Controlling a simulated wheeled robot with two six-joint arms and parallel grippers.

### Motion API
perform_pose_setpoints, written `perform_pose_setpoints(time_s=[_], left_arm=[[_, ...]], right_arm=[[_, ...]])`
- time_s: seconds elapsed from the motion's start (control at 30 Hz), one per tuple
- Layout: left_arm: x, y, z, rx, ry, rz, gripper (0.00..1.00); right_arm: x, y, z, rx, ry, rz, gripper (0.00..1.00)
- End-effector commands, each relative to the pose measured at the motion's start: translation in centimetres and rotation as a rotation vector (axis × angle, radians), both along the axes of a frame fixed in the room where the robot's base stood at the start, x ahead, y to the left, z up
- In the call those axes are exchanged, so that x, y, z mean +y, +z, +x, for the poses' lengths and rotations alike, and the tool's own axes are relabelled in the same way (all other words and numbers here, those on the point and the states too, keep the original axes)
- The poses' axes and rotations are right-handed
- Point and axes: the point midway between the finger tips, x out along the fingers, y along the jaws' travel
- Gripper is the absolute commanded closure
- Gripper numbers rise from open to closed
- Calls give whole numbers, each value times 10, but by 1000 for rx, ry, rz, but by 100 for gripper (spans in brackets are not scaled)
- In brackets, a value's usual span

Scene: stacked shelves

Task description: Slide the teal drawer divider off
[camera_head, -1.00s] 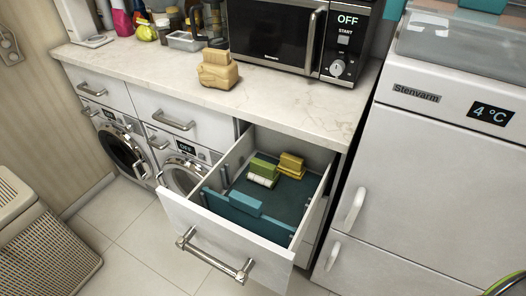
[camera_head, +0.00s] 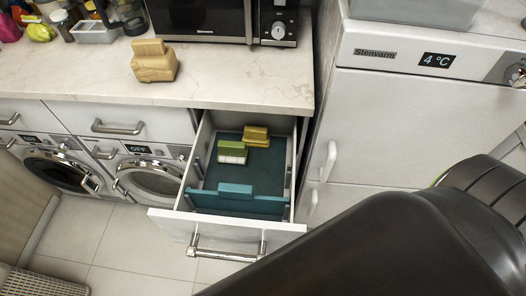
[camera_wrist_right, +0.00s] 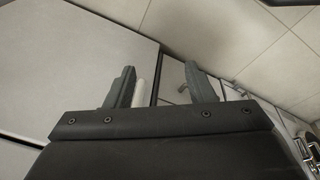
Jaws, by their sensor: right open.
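The teal drawer divider (camera_head: 236,201) stands across the front part of the open drawer (camera_head: 226,230), with a raised tab in its middle. Behind it on the teal drawer floor are a green-and-white block (camera_head: 232,152) and a yellow block (camera_head: 256,136). My right arm fills the lower right of the head view, and its gripper is not seen there. In the right wrist view my right gripper (camera_wrist_right: 165,88) is open, with nothing between its fingers. It is apart from the divider, which that view does not show. My left gripper is not in view.
The drawer sticks out below the marble counter (camera_head: 90,70), its metal handle (camera_head: 226,252) at the front. A wooden toy-like block (camera_head: 153,62) and microwave (camera_head: 225,20) are on the counter. The white fridge (camera_head: 420,110) stands to the right.

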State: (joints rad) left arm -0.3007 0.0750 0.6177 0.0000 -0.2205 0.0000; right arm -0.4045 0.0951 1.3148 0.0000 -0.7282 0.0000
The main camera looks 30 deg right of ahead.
Motion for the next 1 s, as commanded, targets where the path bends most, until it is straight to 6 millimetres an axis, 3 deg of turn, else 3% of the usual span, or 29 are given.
perform_pose_setpoints(time_s=[0.03,0.27,0.43,0.57,0.63,0.8,1.0], left_arm=[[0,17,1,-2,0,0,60],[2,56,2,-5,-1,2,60],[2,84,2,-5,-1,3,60],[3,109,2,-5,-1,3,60],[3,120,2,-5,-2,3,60],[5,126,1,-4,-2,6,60],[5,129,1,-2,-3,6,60]], right_arm=[[-1,33,10,-14,1,-4,51],[1,152,43,-54,9,-11,51],[11,248,62,-83,55,1,51],[32,327,81,-110,178,43,51],[53,366,98,-129,325,87,51],[100,402,135,-179,699,186,51],[133,424,160,-243,986,243,51]])
